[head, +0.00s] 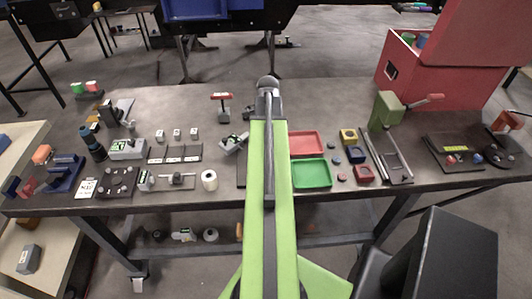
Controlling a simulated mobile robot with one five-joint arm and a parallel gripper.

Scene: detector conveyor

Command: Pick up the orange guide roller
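An orange, rounded piece (42,153) lies at the far left end of the grey workbench, beside a dark blue fixture; it may be the guide roller. Another orange-red piece (505,121) sits at the far right end of the bench; I cannot tell which of them is the guide roller. My green arm reaches forward over the middle of the bench. The grey end of my arm, with my gripper (268,88), is near the bench's back edge, far from both orange pieces. Its fingers cannot be made out.
The workbench (330,95) holds a red tray (306,143), a green tray (312,173), a green press-like tool (386,110) and a white roll (209,180). A large red box (450,85) stands at the back right. The back middle of the bench is mostly clear.

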